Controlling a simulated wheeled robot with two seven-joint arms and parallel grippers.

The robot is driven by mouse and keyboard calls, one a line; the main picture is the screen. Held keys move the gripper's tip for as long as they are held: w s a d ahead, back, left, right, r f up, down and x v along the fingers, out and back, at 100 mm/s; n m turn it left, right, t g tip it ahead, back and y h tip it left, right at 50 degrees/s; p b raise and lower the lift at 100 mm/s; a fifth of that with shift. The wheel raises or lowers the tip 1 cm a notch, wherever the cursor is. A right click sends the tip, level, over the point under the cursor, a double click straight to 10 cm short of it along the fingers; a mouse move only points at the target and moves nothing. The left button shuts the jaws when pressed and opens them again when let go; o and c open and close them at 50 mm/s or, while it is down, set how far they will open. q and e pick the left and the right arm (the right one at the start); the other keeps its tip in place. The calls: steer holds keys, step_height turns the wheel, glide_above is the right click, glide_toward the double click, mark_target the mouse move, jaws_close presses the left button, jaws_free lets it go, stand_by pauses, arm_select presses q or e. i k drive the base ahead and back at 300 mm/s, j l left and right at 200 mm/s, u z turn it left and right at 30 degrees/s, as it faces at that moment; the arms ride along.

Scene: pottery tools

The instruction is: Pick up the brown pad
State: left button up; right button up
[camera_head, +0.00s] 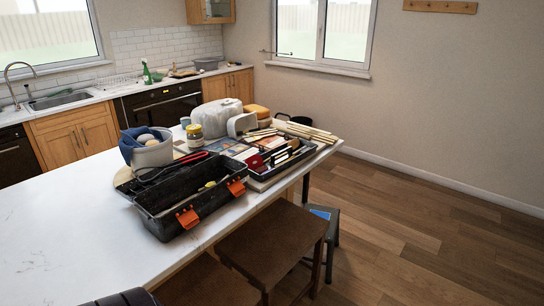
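A small orange-brown padded block (256,111) lies at the far end of the white table, just behind the grey-white rounded container. It is the closest match to the brown pad, but it is too small to be sure. Its lower part is partly hidden by the things in front of it. Neither of my grippers shows in the head view.
A black toolbox (163,224) with orange latches stands open near the table's front edge. The table's left side (60,235) is clear.

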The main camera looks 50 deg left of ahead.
mark_target(260, 171)
steer(key=i+l+u, duration=0.1)
steer(key=i+u, duration=0.2)
steer(key=i, duration=2)
steer(key=i+u, duration=0.7)
steer(key=u, duration=0.15)
steer(key=i+l+u, duration=0.15)
steer(key=i+u, duration=0.15)
steer(key=u, duration=0.15)
steer(key=i+l+u, duration=0.4)
steer(key=k+j, duration=0.1)
